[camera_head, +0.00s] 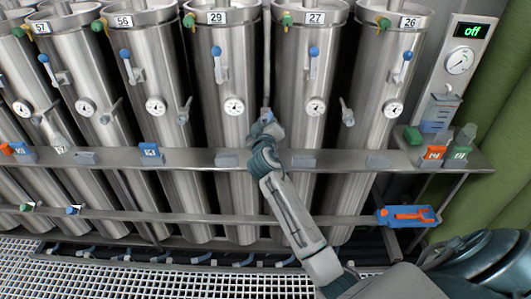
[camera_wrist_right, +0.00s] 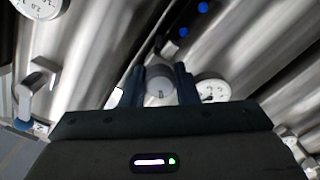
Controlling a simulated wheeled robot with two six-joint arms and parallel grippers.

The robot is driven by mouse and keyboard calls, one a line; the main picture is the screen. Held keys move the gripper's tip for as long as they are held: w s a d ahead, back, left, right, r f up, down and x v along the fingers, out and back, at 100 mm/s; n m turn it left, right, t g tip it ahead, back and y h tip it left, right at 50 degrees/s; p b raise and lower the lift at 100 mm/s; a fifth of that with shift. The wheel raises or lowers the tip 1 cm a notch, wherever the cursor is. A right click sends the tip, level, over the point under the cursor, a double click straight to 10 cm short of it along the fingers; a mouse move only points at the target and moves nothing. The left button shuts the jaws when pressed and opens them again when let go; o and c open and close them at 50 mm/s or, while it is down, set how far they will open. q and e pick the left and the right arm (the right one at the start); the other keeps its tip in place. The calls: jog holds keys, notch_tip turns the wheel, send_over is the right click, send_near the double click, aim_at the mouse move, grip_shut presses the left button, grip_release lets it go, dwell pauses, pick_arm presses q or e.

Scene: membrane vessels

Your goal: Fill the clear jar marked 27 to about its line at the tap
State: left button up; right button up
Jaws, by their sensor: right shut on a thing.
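The steel vessel marked 27 (camera_head: 315,90) stands right of centre, with a blue-handled valve (camera_head: 314,62) and a round gauge (camera_head: 316,106) on its front. My right gripper (camera_head: 267,124) is in front of the gap between vessels 29 and 27, just above the shelf. In the wrist view its fingers (camera_wrist_right: 160,88) are shut on a pale grey rounded thing (camera_wrist_right: 159,83). I cannot tell whether this is the jar or part of a tap. No mark 27 or fill level shows on it. My left gripper is out of view.
A steel shelf (camera_head: 190,158) with several small holders crosses the vessels. Orange (camera_head: 434,153) and green (camera_head: 459,153) labelled containers stand at its right end. A blue tray (camera_head: 424,216) with an orange tool sits lower right. A panel (camera_head: 469,50) shows "off".

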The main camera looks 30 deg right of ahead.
jog(key=m+b, duration=0.1)
jog(key=b, duration=0.1)
jog(key=m+b, duration=0.2)
jog(key=shift+f, duration=0.35)
jog(key=shift+r+m+b, duration=0.25)
jog(key=shift+m+b, duration=0.4)
jog(key=shift+m, duration=0.05)
jog(key=m+b, duration=0.3)
jog(key=b, duration=0.1)
jog(key=shift+f, duration=0.2)
jog(key=shift+r+m+b, duration=0.2)
jog(key=shift+m+b, duration=0.2)
jog(key=shift+m, duration=0.3)
jog(key=shift+r, duration=0.1)
jog(key=o, duration=1)
jog(key=shift+c, duration=0.2)
